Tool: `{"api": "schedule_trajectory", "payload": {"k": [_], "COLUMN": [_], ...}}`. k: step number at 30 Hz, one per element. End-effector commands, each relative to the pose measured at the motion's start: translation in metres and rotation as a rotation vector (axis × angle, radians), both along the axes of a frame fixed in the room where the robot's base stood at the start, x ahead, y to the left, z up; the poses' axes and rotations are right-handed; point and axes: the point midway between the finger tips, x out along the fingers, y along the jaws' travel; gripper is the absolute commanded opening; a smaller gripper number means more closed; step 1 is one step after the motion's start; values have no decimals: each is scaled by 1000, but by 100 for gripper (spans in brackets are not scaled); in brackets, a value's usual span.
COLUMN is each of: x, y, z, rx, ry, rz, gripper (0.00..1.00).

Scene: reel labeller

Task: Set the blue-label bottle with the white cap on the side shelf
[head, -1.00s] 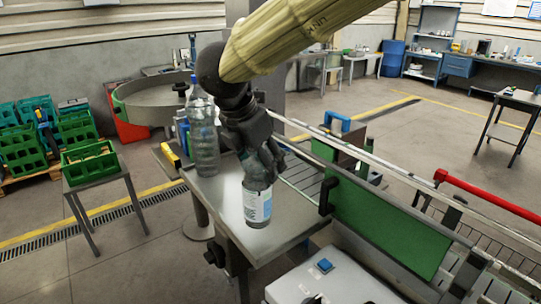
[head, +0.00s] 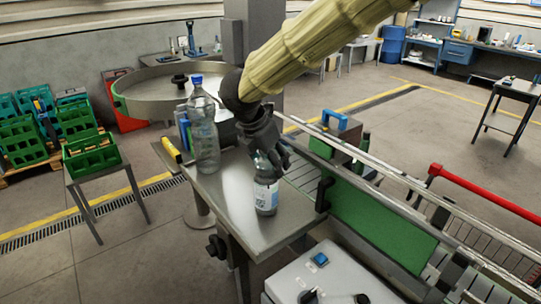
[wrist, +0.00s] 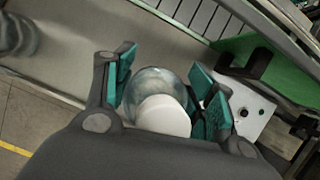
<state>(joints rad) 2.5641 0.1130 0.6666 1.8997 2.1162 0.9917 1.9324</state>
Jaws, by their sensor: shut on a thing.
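The blue-label bottle (head: 266,196) is upright below my gripper (head: 265,158) in the head view, over the grey steel side shelf (head: 228,205). Its label is white and blue. I cannot tell whether its base touches the shelf. In the wrist view my gripper (wrist: 165,88) has its teal-padded fingers on both sides of the clear bottle (wrist: 155,82), and the white cap (wrist: 163,116) points toward the camera. The fingers are shut on the bottle's upper part; in the head view they hide the cap.
A large clear bottle with a blue cap (head: 203,130) stands on the shelf to the left. A green panel (head: 380,228) and conveyor rails border the shelf on the right. A grey control box (head: 330,275) is in front. The shelf's front left is clear.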

Motion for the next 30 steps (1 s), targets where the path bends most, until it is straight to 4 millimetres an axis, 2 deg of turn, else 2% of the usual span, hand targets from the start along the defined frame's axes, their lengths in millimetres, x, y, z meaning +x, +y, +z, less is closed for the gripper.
{"api": "schedule_trajectory", "payload": {"k": [11, 12, 15, 25, 30], "x": [0, 0, 0, 0, -1], "y": [0, 0, 0, 0, 2], "z": [-4, -3, -3, -2, 6], "rx": [1, 0, 0, 0, 3], "ry": [-2, -1, -1, -2, -4], "rz": [0, 0, 0, -1, -1], "gripper": [0, 61, 77, 77, 77]}}
